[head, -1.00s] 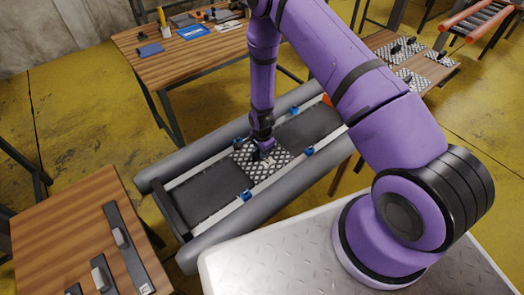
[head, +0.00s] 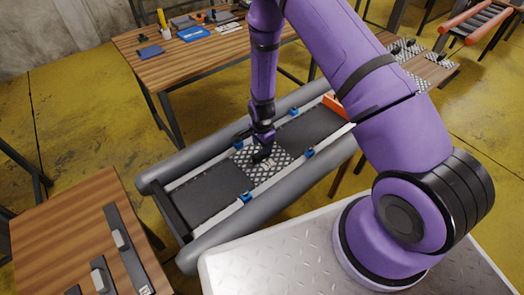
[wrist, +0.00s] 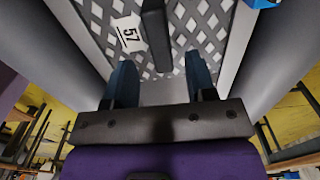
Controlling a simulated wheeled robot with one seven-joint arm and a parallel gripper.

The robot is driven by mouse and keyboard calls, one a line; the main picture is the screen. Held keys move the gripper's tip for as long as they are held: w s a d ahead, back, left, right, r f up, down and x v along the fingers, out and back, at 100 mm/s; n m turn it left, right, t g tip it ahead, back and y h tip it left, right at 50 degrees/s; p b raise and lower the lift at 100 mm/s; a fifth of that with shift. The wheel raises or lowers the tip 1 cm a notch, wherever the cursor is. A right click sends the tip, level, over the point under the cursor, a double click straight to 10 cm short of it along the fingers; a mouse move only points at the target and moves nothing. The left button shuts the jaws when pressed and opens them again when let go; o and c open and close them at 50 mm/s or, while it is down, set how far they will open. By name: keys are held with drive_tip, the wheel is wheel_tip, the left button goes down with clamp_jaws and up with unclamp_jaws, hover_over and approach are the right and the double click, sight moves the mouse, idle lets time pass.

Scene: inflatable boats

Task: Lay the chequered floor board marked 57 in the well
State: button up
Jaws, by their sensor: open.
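The chequered floor board (head: 270,171) lies flat in the well of the grey inflatable boat (head: 212,218), between the two side tubes. The wrist view shows its 57 label (wrist: 129,34) and its dark bar handle (wrist: 157,38). My gripper (head: 263,146) is just above the board and its handle. In the wrist view my gripper (wrist: 161,82) is open, with its two blue-grey fingers apart and nothing between their tips. The handle lies ahead of the fingers, clear of them.
Blue clips (head: 245,197) sit along the rails beside the board. Dark floor sections lie on either side of it. A tool table (head: 175,58) is behind, a wooden table (head: 65,230) at left. More chequered boards (head: 420,70) lie on a table at right.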

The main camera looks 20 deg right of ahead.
drive_tip(key=s+d+r+n+t, duration=0.1)
drive_tip(key=s+r+n, duration=0.1)
drive_tip(key=r, duration=1.2)
drive_tip(key=s+d+r+n+t, duration=0.1)
drive_tip(key=s+r+n, duration=0.15)
drive_tip(key=r, duration=1.15)
drive_tip(key=s+d+r+n+t, duration=0.1)
drive_tip(key=s+r+n, duration=0.15)
drive_tip(key=r, duration=1.05)
drive_tip(key=s+d+r+n+t, duration=0.1)
drive_tip(key=s+d+r+n, duration=0.1)
drive_tip(key=s+r, duration=0.5)
drive_tip(key=s+d+r+n+t, duration=0.1)
drive_tip(key=s+r+n, duration=0.4)
drive_tip(key=s, duration=1)
wheel_tip(320, 180, up, 3)
drive_tip(key=shift+s+d+r, duration=0.1)
drive_tip(key=shift+s+d, duration=0.1)
drive_tip(key=shift+d, duration=0.25)
